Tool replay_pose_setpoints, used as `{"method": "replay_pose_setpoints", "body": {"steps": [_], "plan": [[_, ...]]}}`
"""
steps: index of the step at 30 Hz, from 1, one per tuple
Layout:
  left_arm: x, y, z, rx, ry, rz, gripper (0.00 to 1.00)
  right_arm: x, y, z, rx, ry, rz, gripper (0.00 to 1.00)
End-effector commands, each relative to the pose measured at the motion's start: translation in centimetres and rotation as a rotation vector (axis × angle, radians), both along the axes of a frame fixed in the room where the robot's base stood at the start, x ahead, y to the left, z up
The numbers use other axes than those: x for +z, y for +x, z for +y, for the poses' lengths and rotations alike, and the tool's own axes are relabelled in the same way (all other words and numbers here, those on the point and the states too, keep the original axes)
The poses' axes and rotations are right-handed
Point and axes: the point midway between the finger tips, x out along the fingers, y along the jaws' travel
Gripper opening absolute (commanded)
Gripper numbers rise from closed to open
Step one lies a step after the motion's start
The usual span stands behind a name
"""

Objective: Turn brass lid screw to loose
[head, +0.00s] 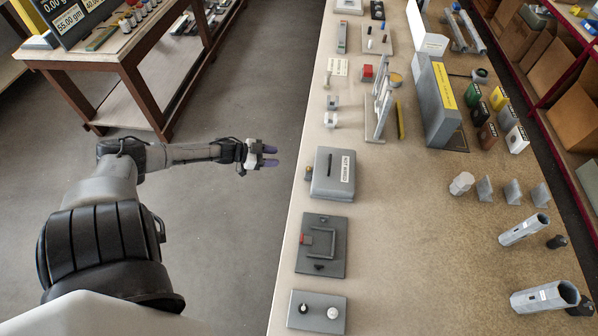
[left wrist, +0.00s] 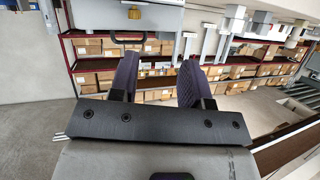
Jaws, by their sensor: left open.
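The brass lid screw (head: 308,170) is a small knob on the left side of a grey box (head: 323,190) marked "NOT WIRED". The box sits near the bench's left edge. In the left wrist view the screw (left wrist: 134,13) shows on the box's face (left wrist: 105,16) at the top. My left gripper (head: 270,155) is open and empty, with two purple fingers pointing toward the bench. It is left of the box and apart from the screw, over the floor side. Its fingers also show in the left wrist view (left wrist: 157,75). My right gripper is out of view.
The long bench (head: 400,255) holds a grey plate with a handle (head: 320,246) and a plate with two knobs (head: 317,312) below the box. White blocks (head: 331,119) stand above it.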

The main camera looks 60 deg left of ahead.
Motion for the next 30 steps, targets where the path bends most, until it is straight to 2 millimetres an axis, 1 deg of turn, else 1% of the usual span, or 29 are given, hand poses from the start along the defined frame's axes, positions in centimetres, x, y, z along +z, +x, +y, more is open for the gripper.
{"method": "replay_pose_setpoints", "body": {"steps": [1,2,3,5,6,10,15,18,21,24,26,29,30], "plan": [[-0.7,0.9,1.2,0.025,-0.011,-0.017,0.43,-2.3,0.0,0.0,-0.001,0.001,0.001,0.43],[-0.3,1.4,1.9,0.051,-0.036,-0.03,0.43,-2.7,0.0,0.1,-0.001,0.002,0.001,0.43],[0.3,1.8,2.6,0.089,-0.071,-0.045,0.43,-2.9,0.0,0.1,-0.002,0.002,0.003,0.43],[0.9,2.5,3.9,0.154,-0.122,-0.061,0.43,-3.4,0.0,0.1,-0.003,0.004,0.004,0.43],[1.3,2.9,4.8,0.204,-0.158,-0.068,0.43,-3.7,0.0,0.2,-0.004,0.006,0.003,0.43],[1.9,3.8,8.1,0.394,-0.289,-0.077,0.43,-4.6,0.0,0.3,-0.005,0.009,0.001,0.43],[1.7,3.9,12.8,0.705,-0.532,-0.035,0.43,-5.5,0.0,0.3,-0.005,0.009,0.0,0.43],[0.9,3.3,14.9,0.885,-0.703,0.019,0.43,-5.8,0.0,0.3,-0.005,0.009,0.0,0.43],[-0.3,2.5,16.0,1.051,-0.893,0.096,0.43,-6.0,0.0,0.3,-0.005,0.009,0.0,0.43],[-1.4,1.6,16.2,1.195,-1.098,0.195,0.43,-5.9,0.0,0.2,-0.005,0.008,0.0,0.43],[-2.1,1.1,15.8,1.27,-1.228,0.267,0.43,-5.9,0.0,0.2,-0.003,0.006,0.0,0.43],[-3.2,0.4,14.5,1.37,-1.463,0.405,0.43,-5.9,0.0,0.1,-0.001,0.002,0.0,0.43],[-3.5,0.2,13.7,1.397,-1.56,0.467,0.43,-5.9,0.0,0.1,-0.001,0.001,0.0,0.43]]}}
